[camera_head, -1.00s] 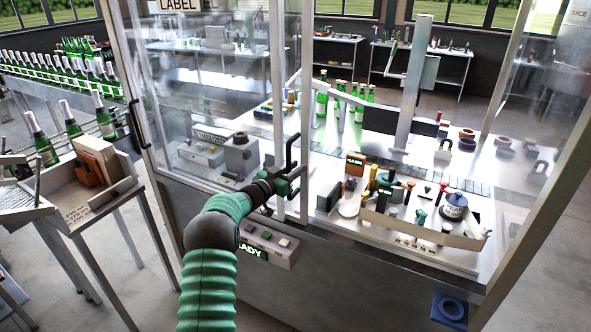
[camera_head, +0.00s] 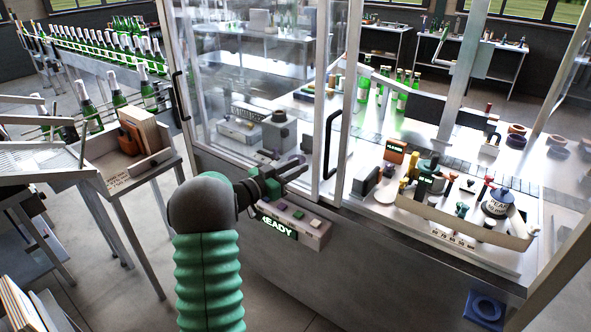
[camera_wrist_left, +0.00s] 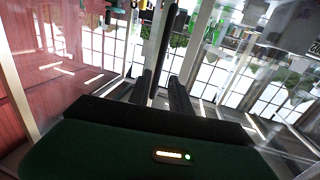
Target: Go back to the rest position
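My left gripper (camera_head: 297,167) is at the end of the green-sleeved arm, in front of the glass doors of the machine. Its two dark fingers are apart with nothing seen between them. The black door handle (camera_head: 329,146) stands to the right of the fingertips, clear of them. In the left wrist view the two fingers (camera_wrist_left: 166,88) also show apart and empty, with glass and metal frames behind. My right gripper is in neither view.
The button panel (camera_head: 294,218) with the sign READY sits just below the gripper. A wooden tray stand (camera_head: 121,184) and a bottle conveyor (camera_head: 140,110) are at the left.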

